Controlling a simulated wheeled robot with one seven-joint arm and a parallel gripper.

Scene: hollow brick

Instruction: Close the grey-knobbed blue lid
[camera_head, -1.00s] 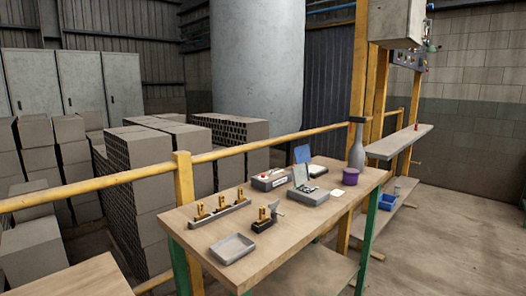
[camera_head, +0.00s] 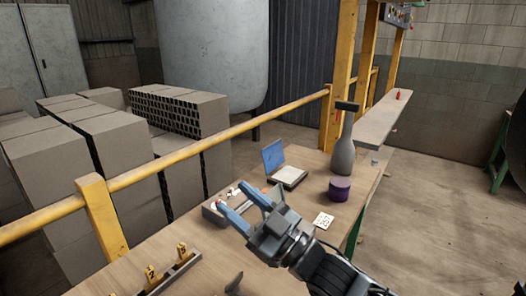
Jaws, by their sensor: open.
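The blue lid (camera_head: 273,156) stands raised at the back of a low case with a pale top (camera_head: 288,175), on the far part of the wooden bench. I cannot make out its grey knob. My gripper (camera_head: 233,194) reaches in from the bottom right with two blue fingers, apart and empty. In the picture its fingertips are left of and below the lid, over a grey box (camera_head: 212,215) with red and white parts, which they partly cover. I cannot tell whether they touch that box.
A purple pot (camera_head: 339,190), a grey bottle-shaped object (camera_head: 344,157) and a white card (camera_head: 323,221) are on the bench's right side. A rack with yellow numbered pieces (camera_head: 168,272) is at the near left. A yellow rail (camera_head: 215,143) runs behind the bench.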

